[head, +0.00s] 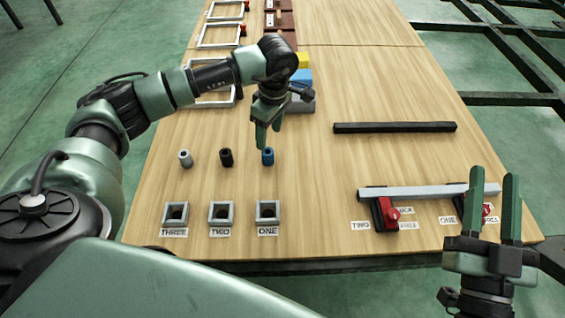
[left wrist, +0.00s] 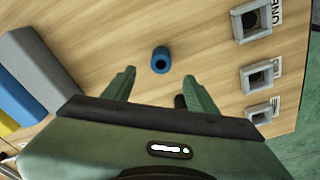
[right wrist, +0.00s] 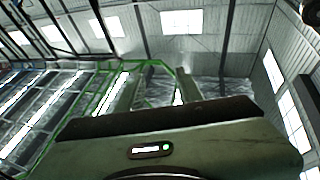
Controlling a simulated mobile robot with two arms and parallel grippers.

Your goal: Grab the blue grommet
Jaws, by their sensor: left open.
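The blue grommet (head: 267,156) is a small hollow cylinder standing on the wooden table, at the right end of a row with a black grommet (head: 226,157) and a grey grommet (head: 185,158). My left gripper (head: 268,138) is open and points down just above and behind the blue grommet. In the left wrist view the blue grommet (left wrist: 161,60) lies ahead between the two spread fingertips, with nothing held. My right gripper (head: 494,190) is raised at the table's front right corner, fingers up, apart and empty. The right wrist view shows the ceiling beyond its fingers.
Square grey sockets labelled THREE (head: 175,214), TWO (head: 221,213) and ONE (head: 268,211) stand in front of the grommets. Blue, yellow and grey blocks (head: 301,76) are behind my left gripper. A black bar (head: 394,127) and a grey bar (head: 420,192) on red-knobbed clamps lie right.

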